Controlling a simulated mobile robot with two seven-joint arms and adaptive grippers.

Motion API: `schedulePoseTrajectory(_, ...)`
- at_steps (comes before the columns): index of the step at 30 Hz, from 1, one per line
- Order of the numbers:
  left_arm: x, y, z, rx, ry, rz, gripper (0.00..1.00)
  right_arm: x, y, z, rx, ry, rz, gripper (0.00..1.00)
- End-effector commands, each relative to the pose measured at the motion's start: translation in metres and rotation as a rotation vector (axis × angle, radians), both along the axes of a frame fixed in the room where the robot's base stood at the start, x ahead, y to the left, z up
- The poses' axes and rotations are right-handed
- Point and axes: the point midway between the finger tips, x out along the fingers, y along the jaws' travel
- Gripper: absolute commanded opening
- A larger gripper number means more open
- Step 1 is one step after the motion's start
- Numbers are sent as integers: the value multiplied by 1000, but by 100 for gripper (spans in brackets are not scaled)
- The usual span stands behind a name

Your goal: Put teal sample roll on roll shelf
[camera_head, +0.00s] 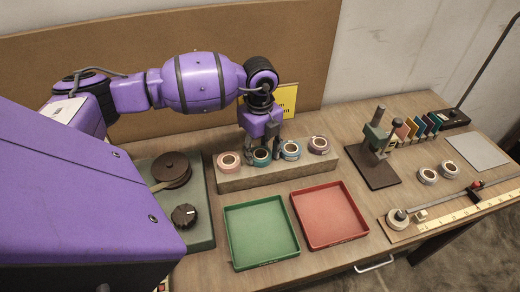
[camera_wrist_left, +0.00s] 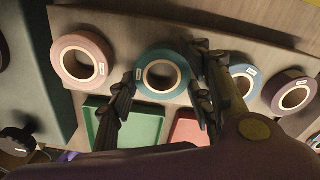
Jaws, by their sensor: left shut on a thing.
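The teal sample roll (camera_head: 262,158) is on the roll shelf (camera_head: 250,181), second from the left in the row. In the left wrist view the teal roll (camera_wrist_left: 163,54) sits between the two fingers, its hole facing the camera. My left gripper (camera_head: 263,149) reaches down from above and is shut on the teal roll. The fingers also show in the left wrist view (camera_wrist_left: 162,100). The roll appears at the same level as its neighbours; I cannot tell whether it bears fully on the shelf. My right gripper is not in view.
A pink roll (camera_head: 229,162) stands left of the teal one; a blue roll (camera_head: 290,150) and a mauve roll (camera_head: 318,145) stand close on its right. A green tray (camera_head: 262,261) and a red tray (camera_head: 330,243) lie in front. A dark-based stand (camera_head: 372,180) is to the right.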

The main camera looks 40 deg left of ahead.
Motion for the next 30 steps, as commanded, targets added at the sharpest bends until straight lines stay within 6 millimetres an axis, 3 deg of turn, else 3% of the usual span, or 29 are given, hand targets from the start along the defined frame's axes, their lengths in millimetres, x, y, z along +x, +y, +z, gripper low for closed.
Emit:
schedulePoseTrajectory(5, 0, 0, -1, 0, 1, 0, 65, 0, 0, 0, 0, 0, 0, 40)
schedulePoseTrajectory(17, 0, 0, 7, 1, -1, 0, 65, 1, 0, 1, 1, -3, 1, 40)
schedulePoseTrajectory(30, 0, 0, 93, 1, -1, 0, 65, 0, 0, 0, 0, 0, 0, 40)
